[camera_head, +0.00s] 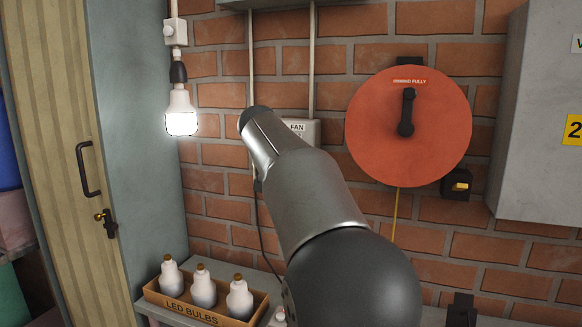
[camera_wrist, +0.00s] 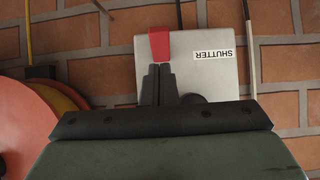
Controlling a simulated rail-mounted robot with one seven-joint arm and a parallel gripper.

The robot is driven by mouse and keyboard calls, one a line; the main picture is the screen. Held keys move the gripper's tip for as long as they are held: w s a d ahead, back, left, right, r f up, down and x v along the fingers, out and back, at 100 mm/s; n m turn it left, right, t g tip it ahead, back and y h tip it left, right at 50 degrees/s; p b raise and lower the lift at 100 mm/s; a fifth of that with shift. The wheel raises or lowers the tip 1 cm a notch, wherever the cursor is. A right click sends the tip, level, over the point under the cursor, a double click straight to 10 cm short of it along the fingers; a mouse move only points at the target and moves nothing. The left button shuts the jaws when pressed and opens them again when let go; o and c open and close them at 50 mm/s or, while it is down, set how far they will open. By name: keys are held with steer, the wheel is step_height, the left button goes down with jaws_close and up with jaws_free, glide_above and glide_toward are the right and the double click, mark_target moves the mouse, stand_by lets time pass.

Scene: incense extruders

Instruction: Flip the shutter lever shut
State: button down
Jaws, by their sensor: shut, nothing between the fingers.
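The shutter box is a light grey wall box (camera_wrist: 218,76) labelled SHUTTER, seen upside down in the wrist view. Its red lever (camera_wrist: 160,45) stands near the box's upper left edge in that view. My gripper (camera_wrist: 159,70) is shut and empty, its fingertips together at the lower end of the red lever. I cannot tell whether they touch it. A dark round part of the box shows just right of the fingers, partly covered.
A lit bulb (camera_head: 181,115) hangs at left, above a crate of LED bulbs (camera_head: 184,308).

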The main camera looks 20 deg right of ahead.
steer(key=shift+r, duration=0.2)
steer(key=v, duration=1.3)
steer(key=shift+a+f, duration=0.2)
steer(key=shift+f, duration=0.05)
steer(key=shift+s, duration=0.15)
steer(key=s+a+f+n+g+y+p, duration=0.2)
steer(key=s+a+f+n+p, duration=0.1)
steer(key=s+f, duration=0.6)
steer(key=s+a+f+n+g+y+p, duration=0.3)
steer(key=s+a+f, duration=0.1)
steer(key=s+f, duration=0.5)
steer(key=s+a+f+n+g+y+p, duration=0.2)
steer(key=s+a+f+n+y+p, duration=0.1)
steer(key=s+f, duration=0.7)
step_height(320, 180, down, 3)
steer(key=shift+a+f+p, duration=0.1)
steer(key=shift+a+p, duration=0.2)
steer(key=shift+a, duration=0.15)
steer(key=shift+s, duration=0.15)
